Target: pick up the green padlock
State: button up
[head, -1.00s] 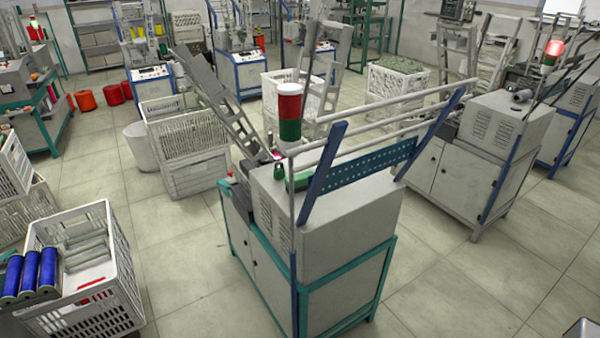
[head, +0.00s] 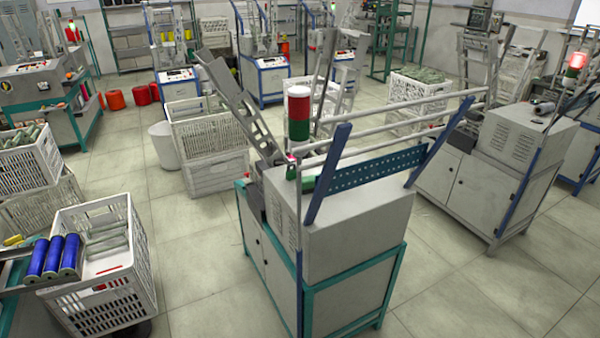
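I cannot make out a green padlock for certain. A small green object (head: 309,184) lies on top of the near grey machine, beside the lamp post and partly hidden by the blue upright; it is too small to tell what it is. The near grey machine (head: 360,222) has a teal frame and stands in the middle of the head view. A red and green signal lamp (head: 299,113) rises above its left end. My gripper is not in view.
A white crate (head: 140,262) stands at the lower left beside blue spools (head: 54,257). Another white crate stack (head: 216,178) is behind the near machine, with a white bin (head: 165,146) beside it. More machines (head: 458,190) stand to the right. Tiled floor (head: 195,238) is clear between them.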

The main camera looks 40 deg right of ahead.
aim_at(291, 174)
jog(key=u, duration=0.1)
jog(key=i, duration=0.95)
jog(key=z, duration=0.1)
